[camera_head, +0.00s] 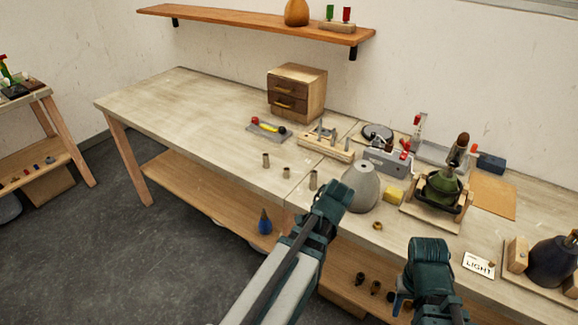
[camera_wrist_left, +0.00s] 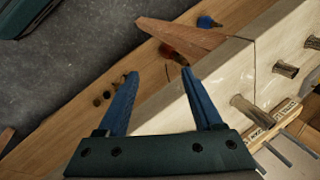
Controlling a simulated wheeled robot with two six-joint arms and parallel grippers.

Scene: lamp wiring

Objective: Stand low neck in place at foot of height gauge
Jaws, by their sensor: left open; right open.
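Three small metal necks stand upright in a row near the bench's front edge. The middle one (camera_head: 286,172) looks the shortest, so I take it as the low neck; it also shows in the left wrist view (camera_wrist_left: 285,70). A wooden block with upright metal pins (camera_head: 325,145) stands behind the row and may be the height gauge; I cannot tell for sure. Its labelled strip shows in the left wrist view (camera_wrist_left: 272,125). My left gripper (camera_wrist_left: 158,74) is open and empty, apart from the necks. My right gripper (camera_head: 402,303) is open, low at the bench's front, its fingers mostly hidden.
A grey cone shade (camera_head: 361,188) stands close behind my left wrist. A drawer box (camera_head: 297,90) stands behind. The bench's left half is clear.

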